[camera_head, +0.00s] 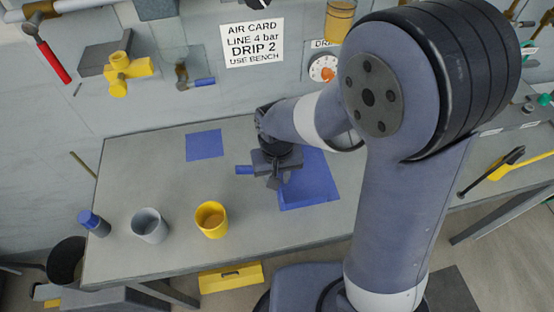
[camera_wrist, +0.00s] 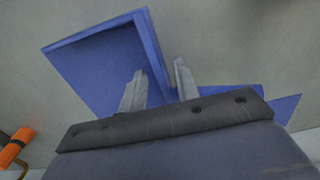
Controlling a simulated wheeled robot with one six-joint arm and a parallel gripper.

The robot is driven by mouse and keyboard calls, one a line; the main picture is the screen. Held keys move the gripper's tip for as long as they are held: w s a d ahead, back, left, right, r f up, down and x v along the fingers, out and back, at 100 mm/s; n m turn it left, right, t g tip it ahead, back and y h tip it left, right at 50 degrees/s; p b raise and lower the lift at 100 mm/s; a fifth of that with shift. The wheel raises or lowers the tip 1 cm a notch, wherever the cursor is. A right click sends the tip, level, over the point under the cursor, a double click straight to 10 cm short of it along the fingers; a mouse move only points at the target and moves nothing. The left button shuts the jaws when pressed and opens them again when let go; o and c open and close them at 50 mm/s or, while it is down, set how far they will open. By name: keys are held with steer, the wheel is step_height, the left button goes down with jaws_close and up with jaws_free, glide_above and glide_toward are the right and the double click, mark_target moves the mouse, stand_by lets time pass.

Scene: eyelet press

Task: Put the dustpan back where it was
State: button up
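The blue dustpan (camera_head: 316,190) is on the grey bench in the head view, partly hidden by my arm. A short blue piece (camera_head: 244,170) shows left of my gripper; it looks like its handle. My gripper (camera_head: 274,181) points down at the dustpan's left side. In the wrist view the dustpan (camera_wrist: 100,62) shows a raised edge, and more blue shows to the right. My gripper's fingers (camera_wrist: 160,77) are apart, with blue between them. Whether they press on it is not clear. A blue square (camera_head: 204,145) lies flat on the bench, bare, to the back left.
Yellow valves (camera_head: 126,72) and a sign (camera_head: 252,46) are on the wall behind. The bench between cups and blue square is clear.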

step_height(320, 180, up, 11)
steer(key=shift+f, duration=0.15)
steer(key=shift+s, duration=0.1)
stand_by(0.3)
stand_by(0.4)
